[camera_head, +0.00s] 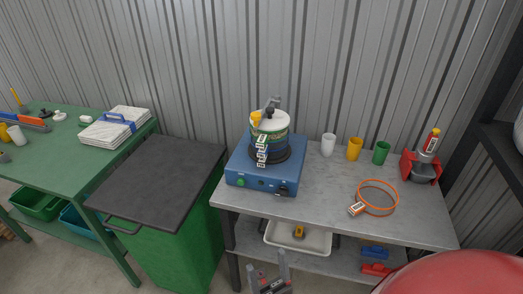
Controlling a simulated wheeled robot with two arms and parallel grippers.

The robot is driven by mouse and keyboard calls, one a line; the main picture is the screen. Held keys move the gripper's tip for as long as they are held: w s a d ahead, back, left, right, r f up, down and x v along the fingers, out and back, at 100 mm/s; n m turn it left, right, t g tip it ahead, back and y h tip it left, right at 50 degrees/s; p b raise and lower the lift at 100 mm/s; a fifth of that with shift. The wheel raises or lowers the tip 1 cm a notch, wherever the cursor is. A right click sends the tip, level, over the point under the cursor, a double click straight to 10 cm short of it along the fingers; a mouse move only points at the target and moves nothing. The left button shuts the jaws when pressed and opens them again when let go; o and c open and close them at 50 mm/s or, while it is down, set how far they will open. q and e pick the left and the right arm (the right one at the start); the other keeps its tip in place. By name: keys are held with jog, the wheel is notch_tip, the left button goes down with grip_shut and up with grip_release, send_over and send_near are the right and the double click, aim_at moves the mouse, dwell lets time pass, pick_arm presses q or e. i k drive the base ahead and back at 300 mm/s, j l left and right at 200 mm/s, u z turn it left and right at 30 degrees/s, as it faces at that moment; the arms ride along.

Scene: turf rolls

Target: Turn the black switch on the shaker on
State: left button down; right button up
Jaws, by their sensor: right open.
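The shaker (255,178) is a blue box on the grey bench, with a lidded green and white container (269,128) on top. On its front face, a black switch (283,190) sits near the right corner and a green button (239,183) near the left. The switch is too small to tell its position. My right gripper (267,264) is at the bottom edge of the head view, open and empty, with its fingers pointing up. In the picture it is below the switch and apart from it. My left gripper is not in view.
A white tray (299,237) lies on the lower shelf. A green bin with a dark lid (160,180) stands left.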

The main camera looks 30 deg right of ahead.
aim_at(283, 191)
jog(key=j+z, duration=0.3)
jog(key=k+j+z, duration=0.25)
jog(key=j, duration=0.25)
jog(key=j+z, duration=0.3)
jog(key=j, duration=0.1)
